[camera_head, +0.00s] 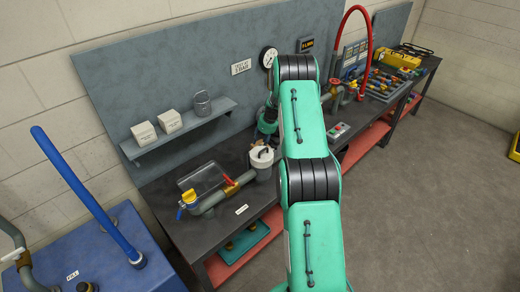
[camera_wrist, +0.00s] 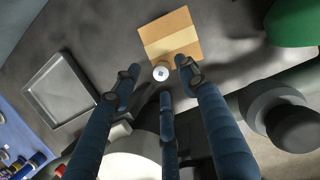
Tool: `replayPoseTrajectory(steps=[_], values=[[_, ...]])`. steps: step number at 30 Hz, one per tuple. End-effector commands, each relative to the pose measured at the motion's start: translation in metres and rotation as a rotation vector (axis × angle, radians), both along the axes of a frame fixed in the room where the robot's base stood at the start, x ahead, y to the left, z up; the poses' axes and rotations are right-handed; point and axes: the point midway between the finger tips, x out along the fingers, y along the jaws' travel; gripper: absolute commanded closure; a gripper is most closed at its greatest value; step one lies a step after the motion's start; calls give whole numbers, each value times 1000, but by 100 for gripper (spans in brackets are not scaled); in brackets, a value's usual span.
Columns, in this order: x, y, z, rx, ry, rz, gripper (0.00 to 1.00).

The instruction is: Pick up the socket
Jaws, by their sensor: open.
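The socket (camera_wrist: 161,73) is a small pale, silvery round piece with a dark square hole in its end. In the head view my green arm reaches over the workbench (camera_head: 222,222) and hides the socket and most of the gripper.
A grey shallow tray (camera_wrist: 48,112) lies left in the wrist view, with dark round parts (camera_wrist: 292,122) at right. In the head view, a valve pipe (camera_head: 210,200) and a white pot (camera_head: 262,160) stand on the bench, left of my arm. A red hose (camera_head: 370,42) arches behind.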

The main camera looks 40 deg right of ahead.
Motion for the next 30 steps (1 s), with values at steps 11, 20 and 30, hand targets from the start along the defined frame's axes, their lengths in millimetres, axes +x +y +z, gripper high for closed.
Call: replayPoseTrajectory(steps=[11, 20, 30], values=[[8, 3, -31, 0, 1, 1, 57], [9, 3, -33, 0, 0, 0, 57], [9, 3, -33, 0, 0, 0, 61]])
